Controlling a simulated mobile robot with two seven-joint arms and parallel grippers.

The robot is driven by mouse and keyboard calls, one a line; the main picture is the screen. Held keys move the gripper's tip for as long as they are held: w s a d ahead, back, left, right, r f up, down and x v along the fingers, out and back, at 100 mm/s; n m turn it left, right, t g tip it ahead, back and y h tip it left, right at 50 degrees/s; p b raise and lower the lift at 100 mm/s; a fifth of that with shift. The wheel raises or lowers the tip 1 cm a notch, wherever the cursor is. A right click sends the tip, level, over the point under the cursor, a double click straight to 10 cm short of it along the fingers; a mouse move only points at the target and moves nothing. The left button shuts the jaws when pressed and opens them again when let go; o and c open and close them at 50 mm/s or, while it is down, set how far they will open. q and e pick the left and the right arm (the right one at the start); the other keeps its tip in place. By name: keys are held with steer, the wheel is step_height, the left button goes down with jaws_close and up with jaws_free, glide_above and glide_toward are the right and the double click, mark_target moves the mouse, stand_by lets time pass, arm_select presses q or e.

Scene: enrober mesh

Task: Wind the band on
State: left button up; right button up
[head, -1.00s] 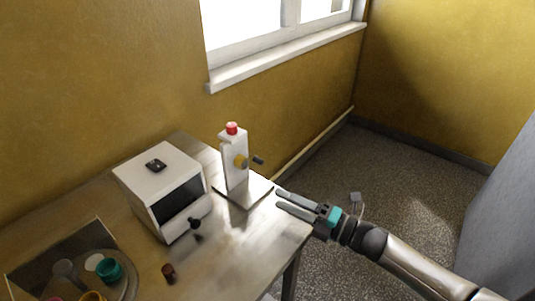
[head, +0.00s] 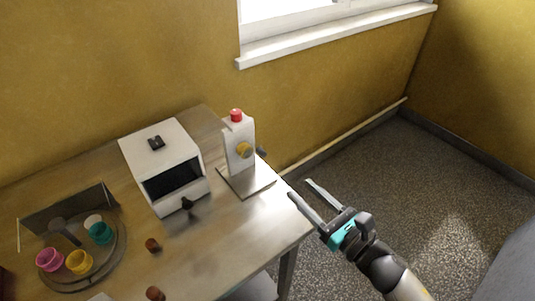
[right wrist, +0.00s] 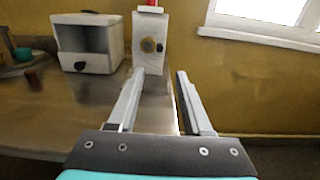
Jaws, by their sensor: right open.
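A white upright stand (head: 237,147) with a red cap (head: 236,115), a yellow disc (head: 244,150) and a dark knob (head: 261,152) rises from a flat metal plate at the table's right end. A white box (head: 160,149) with a dark front opening and a small black handle (head: 187,204) stands to its left. No band can be made out. My right gripper (head: 299,188) is open and empty, at the table's right edge, apart from the stand. In the right wrist view the stand (right wrist: 149,58) appears beyond the open fingers (right wrist: 160,73). My left gripper is out of view.
A round tray (head: 85,281) at the table's left holds pink, yellow, teal and white cups. Two small brown pieces (head: 153,245) (head: 155,293) lie on the metal table (head: 218,232). A yellow wall and window are behind. The floor to the right is clear.

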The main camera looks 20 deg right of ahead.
mark_target(265, 156)
steer(key=p+x, duration=0.1)
steer(key=x, duration=1.3)
steer(key=shift+f, duration=0.1)
steer(key=shift+c, duration=0.3)
jaws_close()
